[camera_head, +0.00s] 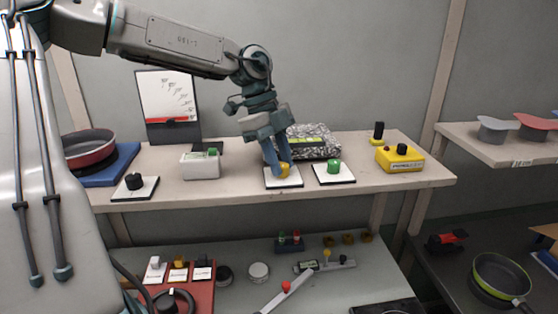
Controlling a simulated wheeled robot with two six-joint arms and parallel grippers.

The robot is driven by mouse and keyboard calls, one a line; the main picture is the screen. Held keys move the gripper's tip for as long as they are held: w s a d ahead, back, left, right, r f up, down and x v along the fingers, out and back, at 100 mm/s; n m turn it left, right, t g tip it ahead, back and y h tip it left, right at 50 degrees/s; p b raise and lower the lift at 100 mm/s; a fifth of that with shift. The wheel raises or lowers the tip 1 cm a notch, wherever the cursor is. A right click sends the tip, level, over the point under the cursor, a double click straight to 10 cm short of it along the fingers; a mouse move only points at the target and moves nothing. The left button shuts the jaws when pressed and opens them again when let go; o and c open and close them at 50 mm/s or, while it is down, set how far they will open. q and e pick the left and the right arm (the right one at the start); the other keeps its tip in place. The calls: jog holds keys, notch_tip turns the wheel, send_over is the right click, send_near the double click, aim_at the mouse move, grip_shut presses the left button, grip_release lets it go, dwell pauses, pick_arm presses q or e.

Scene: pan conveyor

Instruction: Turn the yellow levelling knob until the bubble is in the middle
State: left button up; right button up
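A yellow knob (283,170) sits on a white square plate (287,182) near the front edge of the upper shelf. My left gripper (278,162) reaches down onto it from above, with its blue-grey fingers at the knob. The fingers look closed on the knob and partly hide it. A pale box (201,168) with a dark and green top piece (208,152) stands left of the knob. I cannot make out a bubble at this size. My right gripper is not in view.
A green knob (333,167) stands close right of the yellow one, and a black knob (134,181) stands far left. A silvery packet (313,140) lies behind. A yellow box with a black button (400,157) is at right. A lower table (238,252) holds several controls.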

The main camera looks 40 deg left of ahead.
pick_arm(q)
jog(key=o, duration=0.3)
jog(key=shift+o, duration=0.3)
jog(key=shift+d+r, duration=0.1)
jog(key=shift+a+r, duration=0.3)
jog(key=shift+r, duration=0.05)
jog(key=b+v, duration=0.2)
jog(key=v, duration=0.8)
jog(key=shift+d+b, duration=0.2)
jog(key=shift+b, duration=0.1)
jog(key=shift+s, duration=0.1)
